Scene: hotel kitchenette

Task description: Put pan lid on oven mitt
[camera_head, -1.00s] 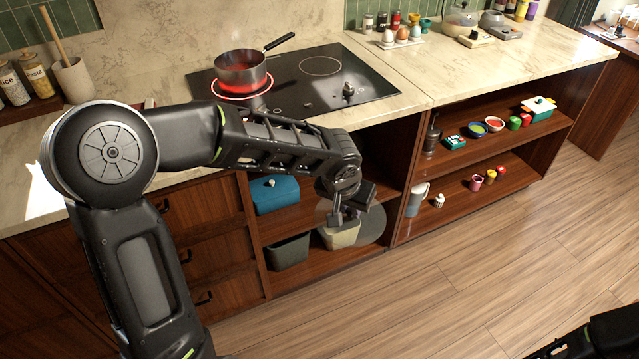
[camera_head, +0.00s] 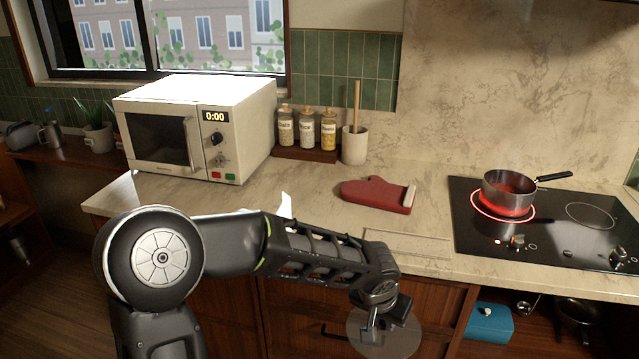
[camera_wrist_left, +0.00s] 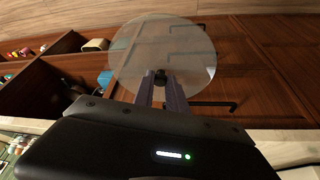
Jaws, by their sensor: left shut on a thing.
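The pan lid (camera_head: 408,338) is a round, clear glass disc with a dark knob. My left gripper (camera_head: 384,318) is shut on the knob and holds the lid in front of the drawers, below the counter edge. In the left wrist view the lid (camera_wrist_left: 190,45) shows beyond the fingertips of my left gripper (camera_wrist_left: 161,84). The red oven mitt (camera_head: 372,193) lies flat on the counter, behind and above the gripper in the head view, apart from the lid. My right gripper is not in view.
A pan (camera_head: 503,190) sits on a red-glowing burner of the black cooktop (camera_head: 560,235), right of the mitt. A utensil crock (camera_head: 355,146), spice jars (camera_head: 307,130) and a microwave (camera_head: 200,125) stand at the back. The counter in front of the microwave (camera_head: 250,200) is clear.

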